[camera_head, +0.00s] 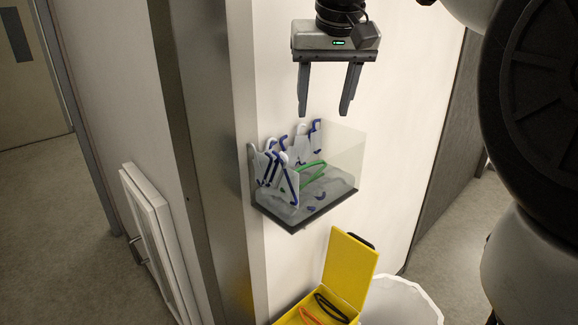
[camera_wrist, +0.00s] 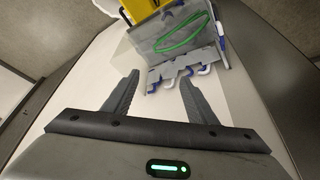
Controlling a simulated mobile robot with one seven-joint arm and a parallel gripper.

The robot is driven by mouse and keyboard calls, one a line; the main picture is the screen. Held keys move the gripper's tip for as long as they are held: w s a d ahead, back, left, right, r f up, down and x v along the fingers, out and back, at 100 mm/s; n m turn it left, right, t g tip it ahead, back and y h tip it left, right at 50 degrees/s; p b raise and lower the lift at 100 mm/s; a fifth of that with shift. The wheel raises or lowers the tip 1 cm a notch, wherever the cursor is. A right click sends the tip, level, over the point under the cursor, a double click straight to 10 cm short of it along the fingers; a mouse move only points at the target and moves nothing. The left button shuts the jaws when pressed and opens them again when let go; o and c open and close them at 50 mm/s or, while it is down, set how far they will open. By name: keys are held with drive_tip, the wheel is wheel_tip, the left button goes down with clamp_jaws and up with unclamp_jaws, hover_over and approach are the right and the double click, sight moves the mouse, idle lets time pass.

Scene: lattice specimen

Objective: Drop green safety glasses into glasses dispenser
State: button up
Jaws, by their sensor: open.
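The glasses dispenser (camera_head: 335,160) is a clear-walled bin with a dark base, fixed to the white wall. The green safety glasses (camera_head: 312,171) lie inside it, beside several white and blue glasses (camera_head: 284,168). In the wrist view, the green glasses (camera_wrist: 186,36) show as a green loop in the dispenser (camera_wrist: 165,68), with white and blue pieces around them. My gripper (camera_head: 328,108) is above the dispenser, fingers pointing down. It is open, with nothing between its fingers (camera_wrist: 157,80), and apart from the green glasses.
Below the dispenser is an open yellow box (camera_head: 350,268) holding orange and black items. A white bin (camera_head: 402,302) stands beside it. A white framed panel (camera_head: 150,235) is at the left, past the metal wall corner. The space around my gripper is clear.

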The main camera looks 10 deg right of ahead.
drive_tip(key=p+v, duration=0.2)
drive_tip(key=v, duration=1.1)
drive_tip(key=shift+r, duration=0.15)
drive_tip(key=shift+s, duration=0.15)
drive_tip(key=s+f, duration=0.8)
drive_tip(key=f, duration=0.6)
drive_tip(key=s+f, duration=0.9)
drive_tip(key=f, duration=0.5)
drive_tip(key=shift+d+f+t, duration=0.25)
drive_tip(key=shift+d+t, duration=0.05)
drive_tip(key=shift+t, duration=0.1)
